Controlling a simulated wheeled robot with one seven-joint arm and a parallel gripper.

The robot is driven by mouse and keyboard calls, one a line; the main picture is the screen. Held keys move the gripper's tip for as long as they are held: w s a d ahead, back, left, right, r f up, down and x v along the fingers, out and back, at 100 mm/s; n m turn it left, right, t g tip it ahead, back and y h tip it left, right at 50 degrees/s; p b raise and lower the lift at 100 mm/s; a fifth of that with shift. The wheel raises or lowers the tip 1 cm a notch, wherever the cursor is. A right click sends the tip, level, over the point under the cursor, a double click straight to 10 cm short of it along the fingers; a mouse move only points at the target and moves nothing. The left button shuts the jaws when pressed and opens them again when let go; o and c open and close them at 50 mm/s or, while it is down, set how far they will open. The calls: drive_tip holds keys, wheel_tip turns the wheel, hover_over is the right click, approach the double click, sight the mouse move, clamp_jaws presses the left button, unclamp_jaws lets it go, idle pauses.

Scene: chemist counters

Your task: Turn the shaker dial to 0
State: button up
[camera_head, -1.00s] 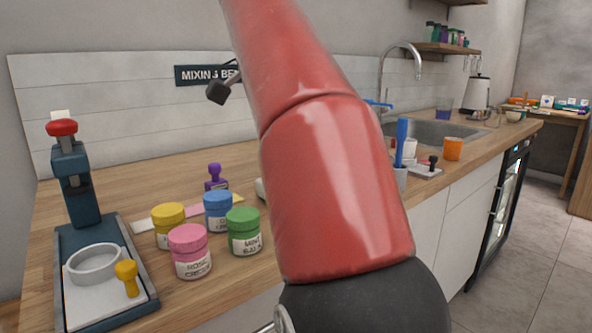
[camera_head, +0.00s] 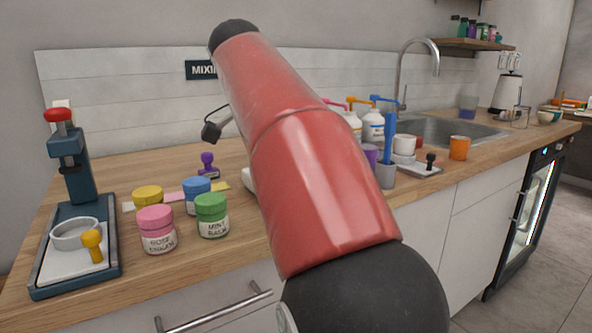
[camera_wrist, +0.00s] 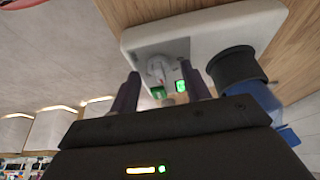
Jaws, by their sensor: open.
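The shaker (camera_wrist: 205,32) is a white unit in the wrist view. Its round pale dial (camera_wrist: 158,69) sits in a recessed grey panel with green-lit parts (camera_wrist: 182,86) beside it. The dial's markings are too small to read. My gripper (camera_wrist: 160,72) is open and empty, its two dark fingers pointing at the panel, one on each side of the dial. I cannot tell whether they touch it. In the head view my red arm hides my gripper and most of the shaker; a small white edge (camera_head: 248,181) that may be the shaker shows left of the arm.
A dark-rimmed blue container (camera_wrist: 238,75) sits close to my right finger in the wrist view. On the counter, several jars (camera_head: 157,229) and a press (camera_head: 72,165) stand left of my arm. A blue-handled tool in a cup (camera_head: 387,175) stands right of it.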

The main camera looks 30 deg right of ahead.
drive_tip(key=c, duration=1)
drive_tip(key=n+t, duration=0.1)
drive_tip(key=n, duration=0.3)
drive_tip(key=shift+s+n+t, duration=0.15)
drive_tip(key=shift+n+t, duration=0.25)
drive_tip(key=n, duration=0.2)
drive_tip(key=n+t+y, duration=0.1)
drive_tip(key=n, duration=0.1)
drive_tip(key=shift+s+d+r+y, duration=0.1)
drive_tip(key=shift+y, duration=0.2)
drive_tip(key=n, duration=0.2)
drive_tip(key=n+t+y, duration=0.1)
drive_tip(key=n, duration=0.2)
drive_tip(key=shift+d+y, duration=0.1)
drive_tip(key=shift+y, duration=0.2)
drive_tip(key=shift+d+n+t+y, duration=0.1)
drive_tip(key=shift+n+t+y, duration=0.4)
drive_tip(key=shift+n, duration=1.5)
drive_tip(key=shift+y, duration=0.3)
